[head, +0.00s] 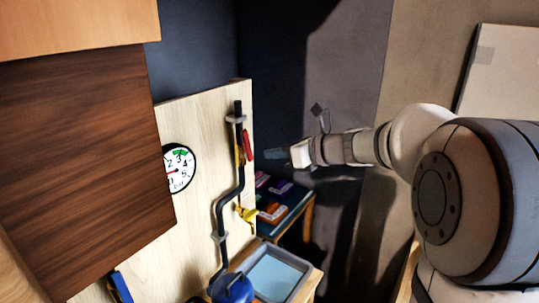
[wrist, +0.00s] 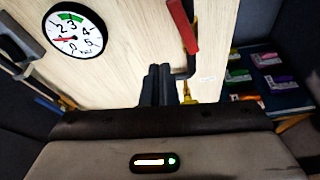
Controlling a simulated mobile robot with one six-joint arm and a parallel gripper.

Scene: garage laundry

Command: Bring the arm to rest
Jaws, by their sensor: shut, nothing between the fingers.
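My arm reaches in from the right in the head view, stretched out level in the air. My gripper (head: 282,155) points left toward the pale wooden board and looks dim at its tips. In the wrist view the two dark fingers of my gripper (wrist: 159,84) are together, with nothing between them. The board with the gauge fills the background behind them. I cannot tell how far the fingertips are from the board.
A round gauge (head: 180,169), a black pipe (head: 220,205) and a red lever (head: 247,142) are on the board (head: 205,120). A blue pump-like object (head: 231,288) and a grey tray (head: 296,293) sit below. Behind, a small table holds several coloured packets (wrist: 267,60).

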